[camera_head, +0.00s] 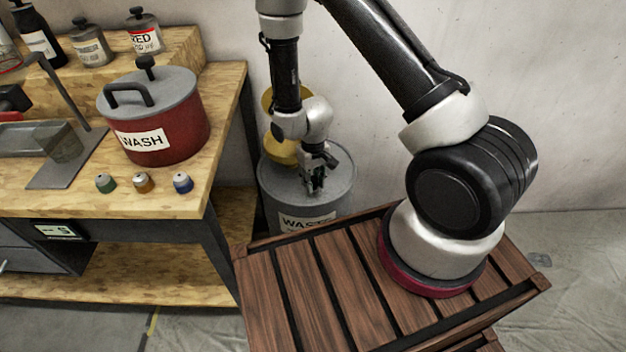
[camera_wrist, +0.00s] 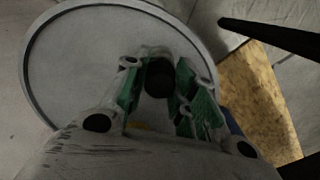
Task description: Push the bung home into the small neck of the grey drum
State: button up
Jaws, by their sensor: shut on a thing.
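The grey drum (camera_head: 268,190) stands on the floor between the bench and the wall, with a WASTE label on its front. My gripper (camera_head: 316,186) points down over the right part of its lid. In the wrist view the drum's round lid (camera_wrist: 75,65) lies below my gripper (camera_wrist: 160,90). The green-padded fingers are shut on a dark round piece, which I take for the bung (camera_wrist: 159,77). A pale ring shows just behind it, perhaps the small neck. My fingers hide most of that spot, so I cannot tell how deep the bung sits.
A yellow round piece (camera_head: 281,152) stands at the drum's back left, beside my arm. The wooden bench (camera_head: 225,100) is at left, with a red WASH pot (camera_head: 180,128), several small bottles and jars. A slatted wooden crate (camera_head: 345,275) lies in front. The wall is behind.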

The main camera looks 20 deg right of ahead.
jog(key=shift+f, duration=0.35)
dwell(0.7)
jog(key=shift+w+r, duration=0.15)
jog(key=shift+r, duration=0.15)
